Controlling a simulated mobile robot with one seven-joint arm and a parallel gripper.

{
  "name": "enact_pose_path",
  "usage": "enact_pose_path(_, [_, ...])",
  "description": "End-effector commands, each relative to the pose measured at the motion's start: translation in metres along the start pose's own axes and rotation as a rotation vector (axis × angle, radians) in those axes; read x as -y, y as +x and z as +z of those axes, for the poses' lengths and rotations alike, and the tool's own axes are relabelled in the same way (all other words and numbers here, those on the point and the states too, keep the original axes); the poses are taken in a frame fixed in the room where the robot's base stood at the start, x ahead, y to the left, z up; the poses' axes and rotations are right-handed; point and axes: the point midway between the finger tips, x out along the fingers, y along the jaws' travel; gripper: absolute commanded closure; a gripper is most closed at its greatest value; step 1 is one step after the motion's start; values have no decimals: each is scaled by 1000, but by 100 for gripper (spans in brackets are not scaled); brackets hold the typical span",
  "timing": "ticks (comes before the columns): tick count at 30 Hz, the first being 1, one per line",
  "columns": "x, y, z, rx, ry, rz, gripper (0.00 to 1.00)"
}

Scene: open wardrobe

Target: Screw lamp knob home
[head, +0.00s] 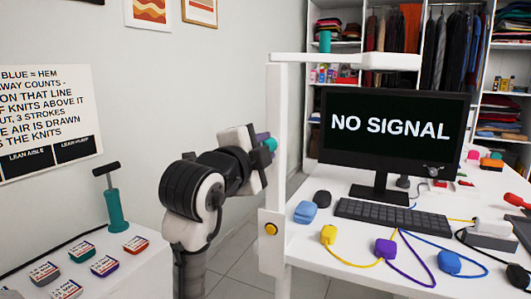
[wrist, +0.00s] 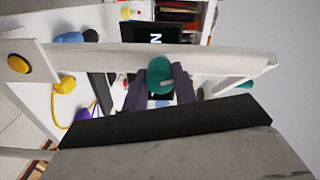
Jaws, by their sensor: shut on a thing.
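A teal knob (wrist: 158,72) sits between the two dark fingers of my gripper (wrist: 160,90) in the wrist view, in front of the white lamp post (wrist: 90,57). In the head view my gripper (head: 263,142) is beside the upright lamp post (head: 276,110), with the teal knob (head: 271,144) showing at its tip. My gripper is shut on the knob. Whether the knob is seated against the post is hidden. The white lamp arm (head: 340,61) reaches right from the post top. A yellow round button (head: 271,229) is on the block at the post's lower part.
The white desk (head: 330,262) holds a monitor (head: 392,130), a keyboard (head: 393,220) and coloured plugs with cables. At left, a teal hand pump (head: 115,212) and several small coloured blocks stand on a white surface.

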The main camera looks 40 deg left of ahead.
Motion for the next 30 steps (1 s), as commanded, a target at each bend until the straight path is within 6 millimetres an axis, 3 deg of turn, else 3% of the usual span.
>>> enact_pose_path(6, [0, 0, 0, 1, 127, -2, 98])
enact_pose_path(12, [1, 0, 0, 0, 132, -2, 98])
enact_pose_path(13, [1, 0, 0, 0, 132, -2, 71])
enact_pose_path(19, [1, 0, 0, 0, 130, -2, 47])
enact_pose_path(30, [0, 0, 0, 0, 129, 0, 51])
